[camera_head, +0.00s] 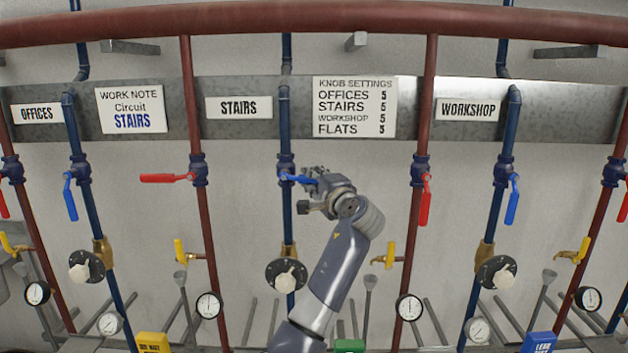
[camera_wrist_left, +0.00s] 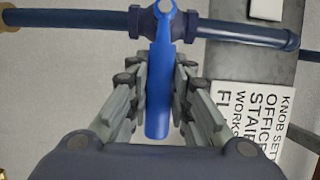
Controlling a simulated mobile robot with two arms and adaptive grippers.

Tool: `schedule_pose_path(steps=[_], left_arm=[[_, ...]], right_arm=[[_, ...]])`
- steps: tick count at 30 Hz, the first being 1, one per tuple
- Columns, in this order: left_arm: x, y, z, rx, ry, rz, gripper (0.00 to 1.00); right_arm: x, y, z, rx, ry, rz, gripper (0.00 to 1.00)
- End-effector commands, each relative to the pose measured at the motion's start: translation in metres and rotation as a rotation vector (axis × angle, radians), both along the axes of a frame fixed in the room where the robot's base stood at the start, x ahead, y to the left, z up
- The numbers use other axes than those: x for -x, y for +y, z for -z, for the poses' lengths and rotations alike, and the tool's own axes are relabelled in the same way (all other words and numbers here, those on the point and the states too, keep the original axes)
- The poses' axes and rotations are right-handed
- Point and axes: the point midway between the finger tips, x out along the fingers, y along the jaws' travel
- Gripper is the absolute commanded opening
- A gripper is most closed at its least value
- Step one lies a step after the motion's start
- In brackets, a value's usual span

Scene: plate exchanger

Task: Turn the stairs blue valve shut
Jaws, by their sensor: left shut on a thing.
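The stairs blue valve (camera_head: 286,165) sits on the blue pipe below the STAIRS sign (camera_head: 239,107). Its blue lever (camera_head: 296,179) points right, across the pipe. In the left wrist view the lever (camera_wrist_left: 159,95) also stands square to the pipe (camera_wrist_left: 75,18). My left gripper (camera_head: 312,181) reaches up from below and is shut on the lever, with fingers on both sides of it in the left wrist view (camera_wrist_left: 160,78). The gripper hides the lever's outer end in the head view. My right gripper is not in view.
The stairs red lever (camera_head: 166,178) points left, across its red pipe. The workshop blue lever (camera_head: 512,200), offices blue lever (camera_head: 70,198) and a red lever (camera_head: 425,202) hang down. A black dial with a pale knob (camera_head: 286,276) sits below my gripper.

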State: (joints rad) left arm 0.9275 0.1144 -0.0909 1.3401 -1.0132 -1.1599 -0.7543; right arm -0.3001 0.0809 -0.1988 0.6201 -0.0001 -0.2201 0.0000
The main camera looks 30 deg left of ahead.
Motion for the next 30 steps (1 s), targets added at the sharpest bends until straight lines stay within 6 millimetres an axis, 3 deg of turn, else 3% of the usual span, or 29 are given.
schedule_pose_path(steps=[2, 3, 6, 19, 30], left_arm=[[0.0, 0.0, -0.002, 0.004, -0.008, 0.0, 0.0], [0.0, 0.0, -0.002, 0.004, -0.008, 0.0, 0.22], [0.0, 0.0, -0.002, 0.004, -0.007, 0.0, 0.41], [0.004, -0.007, 0.0, 0.0, -0.002, 0.001, 0.41], [0.047, -0.067, -0.001, 0.004, -0.005, 0.004, 0.41]], right_arm=[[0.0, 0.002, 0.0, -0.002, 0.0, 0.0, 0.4], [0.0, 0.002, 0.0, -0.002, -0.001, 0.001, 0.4], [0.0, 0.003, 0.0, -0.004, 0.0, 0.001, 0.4], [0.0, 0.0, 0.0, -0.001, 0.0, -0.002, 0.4], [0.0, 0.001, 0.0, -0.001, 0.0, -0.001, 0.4]])
